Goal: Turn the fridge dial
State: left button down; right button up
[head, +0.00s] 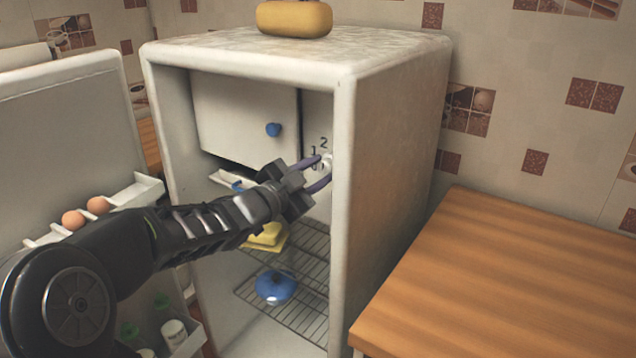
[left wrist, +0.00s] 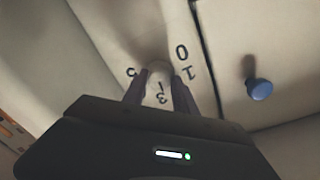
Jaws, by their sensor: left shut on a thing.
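The fridge (head: 400,165) stands open, and its door (head: 65,135) is swung out to the left. The white dial (head: 327,162) is on the inner right wall, with dark numbers around it. It also shows in the left wrist view (left wrist: 159,69), between my fingertips, with several numbers near it. My left gripper (head: 322,172) reaches into the fridge and is shut on the dial; it also shows in the left wrist view (left wrist: 158,80). The fingers hide part of the dial, and I cannot read its setting. My right gripper is not in view.
The freezer flap (head: 245,115) with a blue knob (head: 273,130) is beside the dial. Wire shelves (head: 305,285) hold yellow food (head: 266,236) and a blue-lidded dish (head: 275,287) below my arm. Eggs (head: 98,205) sit in the door rack. A wooden counter (head: 510,280) stands right.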

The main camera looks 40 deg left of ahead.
pick_arm(q)
jog(key=shift+m+b, duration=1)
jog(key=shift+m, duration=0.5)
jog(key=c, duration=1)
grip_release()
jog(key=shift+s, duration=0.1)
jog(key=s, duration=0.7)
jog(key=shift+s, duration=0.3)
